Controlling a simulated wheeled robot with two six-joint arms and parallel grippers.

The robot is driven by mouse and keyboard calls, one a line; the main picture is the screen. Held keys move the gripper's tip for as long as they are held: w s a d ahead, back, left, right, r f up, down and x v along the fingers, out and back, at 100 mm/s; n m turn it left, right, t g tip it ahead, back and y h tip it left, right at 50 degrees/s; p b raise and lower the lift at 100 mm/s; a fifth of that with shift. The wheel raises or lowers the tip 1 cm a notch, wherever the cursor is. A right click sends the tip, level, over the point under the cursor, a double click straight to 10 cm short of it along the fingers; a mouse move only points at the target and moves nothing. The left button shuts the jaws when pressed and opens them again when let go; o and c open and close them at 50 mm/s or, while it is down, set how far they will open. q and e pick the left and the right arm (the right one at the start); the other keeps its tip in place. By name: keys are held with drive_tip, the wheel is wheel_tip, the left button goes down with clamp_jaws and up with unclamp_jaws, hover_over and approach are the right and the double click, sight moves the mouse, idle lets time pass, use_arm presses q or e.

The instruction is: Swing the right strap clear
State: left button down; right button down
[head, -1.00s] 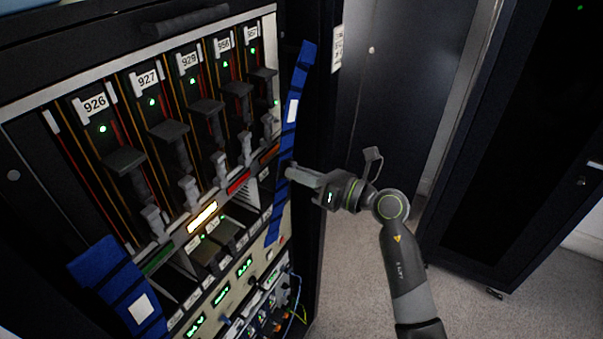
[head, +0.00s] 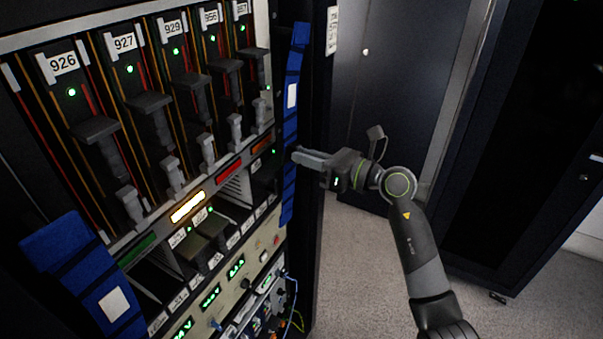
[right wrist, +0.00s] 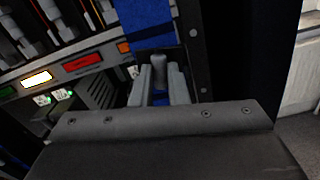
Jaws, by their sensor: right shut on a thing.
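The right strap (head: 291,125), blue with dark bands and a white label, hangs nearly upright along the right side of the rack front. My right gripper (head: 298,154) reaches it from the right, about two thirds of the way down. In the right wrist view the fingers (right wrist: 159,78) are shut on a small grey peg (right wrist: 158,72) at the strap, with blue strap (right wrist: 146,22) above and a little blue between the fingers. The left strap (head: 75,262), wide and blue with a white label, lies across the rack's lower left. My left gripper is not in view.
The rack (head: 235,187) holds several numbered modules with grey levers and green lights, over a lit yellow label (head: 188,207). Cables (head: 292,300) hang at its lower right. A dark cabinet (head: 525,150) stands at right. Carpet (head: 365,270) between is open.

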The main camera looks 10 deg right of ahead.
sight(322, 144)
drive_tip(key=shift+w+d+f+n+b, duration=0.2)
drive_tip(key=shift+w+d+n+b, duration=0.4)
drive_tip(key=shift+b, duration=0.6)
drive_tip(key=shift+w+d+f+n+b, duration=0.25)
drive_tip(key=shift+w+d+b, duration=0.2)
drive_tip(key=shift+w+b, duration=0.55)
drive_tip(key=shift+w+d+f+n+b, duration=0.15)
drive_tip(key=shift+w+d+n+b, duration=0.35)
drive_tip(key=shift+b, duration=0.85)
drive_tip(key=shift+w+d+r+n+b, duration=0.15)
drive_tip(key=shift+w+d+n+b, duration=0.1)
drive_tip(key=shift+w+d+b, duration=0.25)
drive_tip(key=shift+a+r, duration=0.1)
drive_tip(key=c, duration=1.5)
unclamp_jaws()
drive_tip(key=shift+o, duration=0.5)
drive_tip(key=shift+r, duration=0.15)
drive_tip(key=shift+r, duration=0.1)
